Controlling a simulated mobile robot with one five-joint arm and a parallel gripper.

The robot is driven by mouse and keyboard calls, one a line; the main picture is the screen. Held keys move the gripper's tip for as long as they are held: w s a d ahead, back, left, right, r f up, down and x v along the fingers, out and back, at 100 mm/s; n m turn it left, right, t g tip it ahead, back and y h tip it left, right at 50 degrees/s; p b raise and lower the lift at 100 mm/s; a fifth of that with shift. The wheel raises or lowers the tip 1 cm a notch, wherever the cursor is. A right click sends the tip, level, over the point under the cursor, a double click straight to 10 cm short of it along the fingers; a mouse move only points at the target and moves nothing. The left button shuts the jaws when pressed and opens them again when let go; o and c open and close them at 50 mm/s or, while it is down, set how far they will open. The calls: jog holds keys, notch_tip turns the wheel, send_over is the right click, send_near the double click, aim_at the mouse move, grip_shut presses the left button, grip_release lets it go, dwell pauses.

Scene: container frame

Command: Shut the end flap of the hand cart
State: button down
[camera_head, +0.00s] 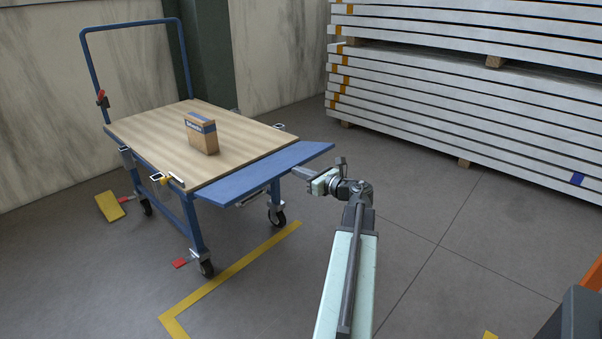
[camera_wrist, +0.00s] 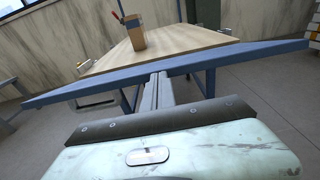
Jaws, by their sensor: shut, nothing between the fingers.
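The hand cart has a wooden deck (camera_head: 140,133) and a blue tube frame. Its blue end flap (camera_head: 265,172) sticks out roughly level from the deck's near edge, folded down away from upright. In the wrist view the flap (camera_wrist: 90,88) spans the picture as a blue bar, with the deck (camera_wrist: 180,40) behind it. My gripper (camera_head: 297,173) is shut and empty, close to the flap's right part. In the wrist view the fingers (camera_wrist: 158,82) reach up to the flap's edge; whether they touch it, I cannot tell.
A small cardboard box (camera_head: 202,134) stands on the deck. Small latches sit at the deck's near corners. Stacked pale panels (camera_head: 460,110) fill the back right. Yellow floor tape (camera_head: 230,273) runs before the cart.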

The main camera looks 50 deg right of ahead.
jog(key=shift+w, duration=0.35)
